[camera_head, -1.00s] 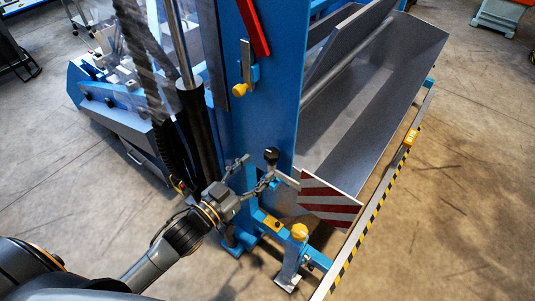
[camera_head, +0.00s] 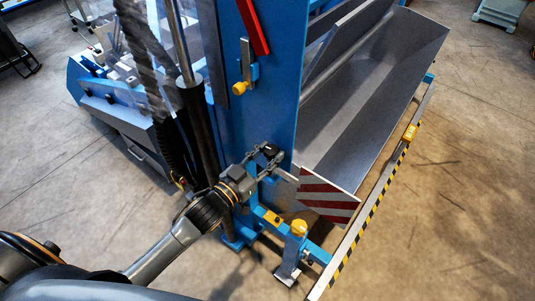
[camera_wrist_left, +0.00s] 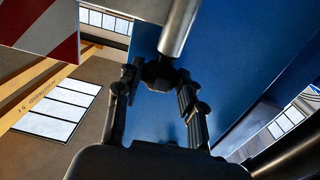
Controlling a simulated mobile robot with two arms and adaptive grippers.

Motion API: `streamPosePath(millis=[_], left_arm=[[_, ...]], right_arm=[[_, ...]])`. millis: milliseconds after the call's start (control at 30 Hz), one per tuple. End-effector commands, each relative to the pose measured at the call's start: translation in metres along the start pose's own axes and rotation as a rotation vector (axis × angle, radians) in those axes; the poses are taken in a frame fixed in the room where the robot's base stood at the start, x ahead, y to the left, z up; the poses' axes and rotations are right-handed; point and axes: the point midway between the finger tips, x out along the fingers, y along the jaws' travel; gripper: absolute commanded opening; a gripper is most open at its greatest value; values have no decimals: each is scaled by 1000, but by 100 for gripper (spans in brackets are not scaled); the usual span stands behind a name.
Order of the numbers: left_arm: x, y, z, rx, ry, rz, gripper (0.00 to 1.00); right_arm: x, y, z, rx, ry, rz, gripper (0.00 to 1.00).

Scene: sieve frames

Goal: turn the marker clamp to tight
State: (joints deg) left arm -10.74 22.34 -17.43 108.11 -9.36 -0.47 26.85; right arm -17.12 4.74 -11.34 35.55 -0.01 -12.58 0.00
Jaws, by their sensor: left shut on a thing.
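The marker clamp's black knob (camera_head: 270,150) is at the side of the blue column, just above and left of the red-and-white striped marker plate (camera_head: 328,196). My left gripper (camera_head: 267,158) is shut on this knob. In the left wrist view the dark knob (camera_wrist_left: 159,74) sits between the two fingertips, at the end of a bright metal rod (camera_wrist_left: 179,28). The fingers hide part of the knob, and I cannot tell how tight the clamp is. The striped plate (camera_wrist_left: 52,22) also shows at the upper left there. My right gripper is not in view.
The blue column (camera_head: 270,100) stands directly behind the knob. A yellow knob (camera_head: 299,228) on a blue bracket is just below. A grey metal trough (camera_head: 385,90) and a black-and-yellow striped rail (camera_head: 372,210) lie to the right. Bare floor is open at the lower right.

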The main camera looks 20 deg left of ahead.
Motion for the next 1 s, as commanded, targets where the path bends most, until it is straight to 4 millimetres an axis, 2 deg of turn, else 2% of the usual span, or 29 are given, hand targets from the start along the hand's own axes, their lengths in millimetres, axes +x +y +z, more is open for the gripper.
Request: streamPosePath(millis=[400, 733, 767, 800, 867, 1000], left_arm=[[0, -2, -1, 3, 2, 127, 7], [0, -2, 0, 0, 1, 134, 7], [0, -2, 0, 0, 1, 134, 42], [0, -2, 0, 0, 1, 134, 51], [0, -2, 0, 0, 1, 134, 62], [0, -2, 0, 0, 1, 133, 62]], right_arm=[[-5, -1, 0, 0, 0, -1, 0], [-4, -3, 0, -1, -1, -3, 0], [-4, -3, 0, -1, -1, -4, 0], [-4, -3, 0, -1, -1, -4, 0], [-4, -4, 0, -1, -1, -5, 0], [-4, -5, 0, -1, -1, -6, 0]])
